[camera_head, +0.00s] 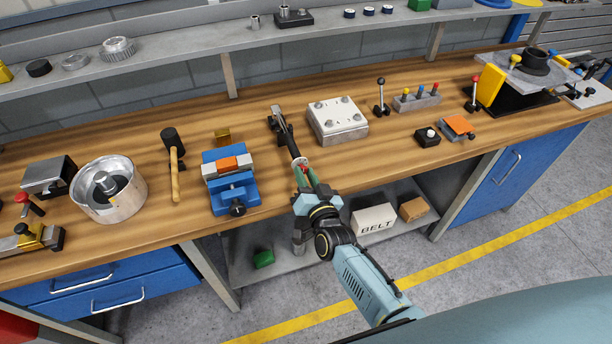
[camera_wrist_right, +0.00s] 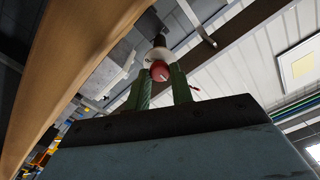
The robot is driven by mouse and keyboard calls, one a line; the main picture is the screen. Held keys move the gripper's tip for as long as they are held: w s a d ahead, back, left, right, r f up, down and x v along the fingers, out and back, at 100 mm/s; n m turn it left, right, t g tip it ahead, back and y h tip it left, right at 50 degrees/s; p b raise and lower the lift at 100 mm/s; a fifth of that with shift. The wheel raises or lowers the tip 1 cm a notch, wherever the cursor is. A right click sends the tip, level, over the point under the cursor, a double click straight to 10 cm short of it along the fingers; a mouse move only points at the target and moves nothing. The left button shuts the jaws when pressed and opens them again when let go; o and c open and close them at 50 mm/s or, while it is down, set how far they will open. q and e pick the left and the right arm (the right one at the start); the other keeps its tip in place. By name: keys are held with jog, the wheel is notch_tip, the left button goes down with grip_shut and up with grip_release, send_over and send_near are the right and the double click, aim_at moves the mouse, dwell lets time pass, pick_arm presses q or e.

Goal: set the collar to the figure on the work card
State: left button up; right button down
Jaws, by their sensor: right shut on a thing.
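My right gripper (camera_head: 303,174) is at that end, at the bench's front edge. In the right wrist view its green fingers stand either side of a round red part (camera_wrist_right: 159,71), apparently the collar, with a white ring (camera_wrist_right: 158,56) behind it. The gripper is shut on this red part. No figure on the ring is readable. No work card can be made out for certain. My left gripper is out of view.
A metal pot (camera_head: 109,190) is farther left. A shelf (camera_head: 285,278) lies below.

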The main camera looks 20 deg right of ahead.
jog(key=c, duration=1.2)
grip_release()
jog(key=shift+c, duration=0.2)
jog(key=shift+s, duration=0.1)
jog(key=s, duration=1.3)
jog(key=shift+d, duration=0.2)
jog(key=shift+s, duration=0.1)
